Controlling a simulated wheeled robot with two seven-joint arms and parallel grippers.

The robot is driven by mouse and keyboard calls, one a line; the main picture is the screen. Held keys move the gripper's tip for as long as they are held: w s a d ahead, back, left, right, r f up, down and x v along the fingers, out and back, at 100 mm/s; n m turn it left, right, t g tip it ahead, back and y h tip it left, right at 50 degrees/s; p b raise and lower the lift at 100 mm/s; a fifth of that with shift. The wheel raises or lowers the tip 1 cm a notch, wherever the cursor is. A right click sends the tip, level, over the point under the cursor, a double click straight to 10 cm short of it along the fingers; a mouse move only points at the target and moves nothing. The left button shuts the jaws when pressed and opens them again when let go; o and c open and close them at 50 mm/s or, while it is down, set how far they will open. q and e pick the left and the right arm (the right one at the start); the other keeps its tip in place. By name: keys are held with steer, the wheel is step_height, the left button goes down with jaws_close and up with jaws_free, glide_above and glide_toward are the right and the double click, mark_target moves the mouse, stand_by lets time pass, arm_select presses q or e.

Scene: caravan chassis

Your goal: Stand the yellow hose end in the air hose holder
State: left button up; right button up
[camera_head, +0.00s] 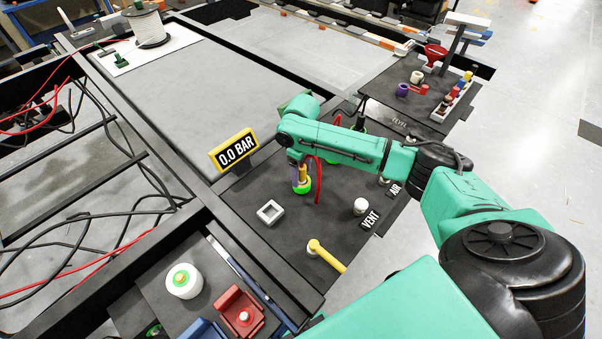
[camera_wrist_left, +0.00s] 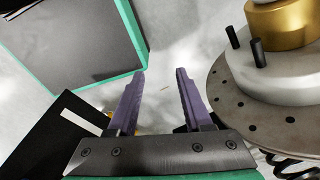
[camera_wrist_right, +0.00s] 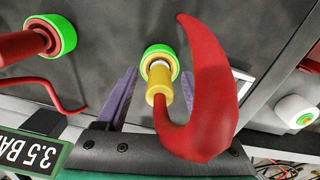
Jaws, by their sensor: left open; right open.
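The yellow hose end (camera_wrist_right: 158,82) carries a curved red hose (camera_wrist_right: 212,85) and shows in the right wrist view between the fingers of my right gripper (camera_wrist_right: 157,76). Its far end is at a round green-rimmed fitting (camera_wrist_right: 160,53) on the dark panel; I cannot tell how deep it sits. In the head view the hose end (camera_head: 303,172) stands about upright above the green ring (camera_head: 303,187), beside my right gripper (camera_head: 298,170). My right gripper is open around it. My left gripper (camera_wrist_left: 161,82) is open and empty, seen only in its wrist view.
A brake disc (camera_wrist_left: 265,100) is close right of the left gripper.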

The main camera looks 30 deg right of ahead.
steer(key=shift+d+f, duration=0.1)
steer(key=shift+f, duration=0.4)
jaws_close()
